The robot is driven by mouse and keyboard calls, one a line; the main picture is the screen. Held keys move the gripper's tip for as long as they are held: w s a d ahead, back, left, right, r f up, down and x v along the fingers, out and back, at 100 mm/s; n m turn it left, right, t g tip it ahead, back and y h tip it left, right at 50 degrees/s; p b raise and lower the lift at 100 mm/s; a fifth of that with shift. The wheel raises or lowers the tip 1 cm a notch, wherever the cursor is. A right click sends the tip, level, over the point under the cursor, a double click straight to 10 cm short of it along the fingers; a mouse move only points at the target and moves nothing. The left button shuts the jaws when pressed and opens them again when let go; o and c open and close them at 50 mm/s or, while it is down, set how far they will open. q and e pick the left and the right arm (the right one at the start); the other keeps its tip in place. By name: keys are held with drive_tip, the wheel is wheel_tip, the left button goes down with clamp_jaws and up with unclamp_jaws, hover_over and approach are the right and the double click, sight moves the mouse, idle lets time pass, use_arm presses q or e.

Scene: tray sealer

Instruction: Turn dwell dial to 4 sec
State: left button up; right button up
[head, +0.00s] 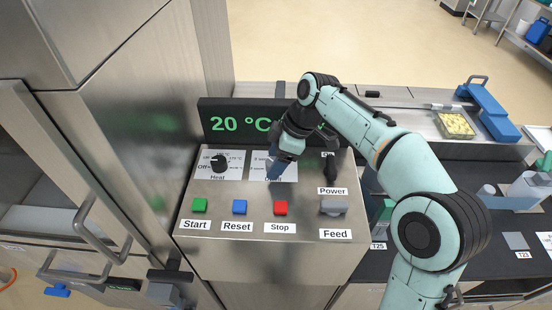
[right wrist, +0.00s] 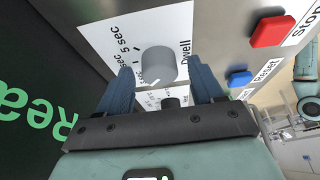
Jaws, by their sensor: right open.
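The dwell dial (right wrist: 158,64) is a round grey knob on a white label (right wrist: 118,42) reading "Dwell" and "5 sec". Its exact setting is hard to read. My right gripper (right wrist: 161,72) is open, with one blue finger on each side of the dial; I cannot tell whether they touch it. In the head view my right gripper (head: 274,172) comes down over the dwell label and hides the dial. My left gripper is not in view.
The black heat dial (head: 219,162) sits left of the dwell label. Green start (head: 200,205), blue reset (head: 240,207) and red stop (head: 280,208) buttons lie in front. The power switch (head: 330,168) and feed lever (head: 334,206) are to the right. A display (head: 230,124) stands behind.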

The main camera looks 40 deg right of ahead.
drive_tip(key=c, duration=1.1)
drive_tip(key=shift+o, duration=0.2)
drive_tip(key=m+t+h, duration=0.1)
drive_tip(key=m, duration=0.3)
drive_tip(key=shift+s+a+r, duration=0.1)
drive_tip(key=shift+a+m+t+h+p, duration=0.15)
drive_tip(key=shift+m+h, duration=0.4)
drive_tip(key=shift+m, duration=0.65)
drive_tip(key=shift+d+m+t+h+p, duration=0.15)
drive_tip(key=shift+m+h, duration=0.4)
drive_tip(key=shift+m, duration=0.65)
drive_tip(key=shift+a, duration=0.1)
drive_tip(key=o, duration=1.1)
drive_tip(key=shift+c, duration=0.2)
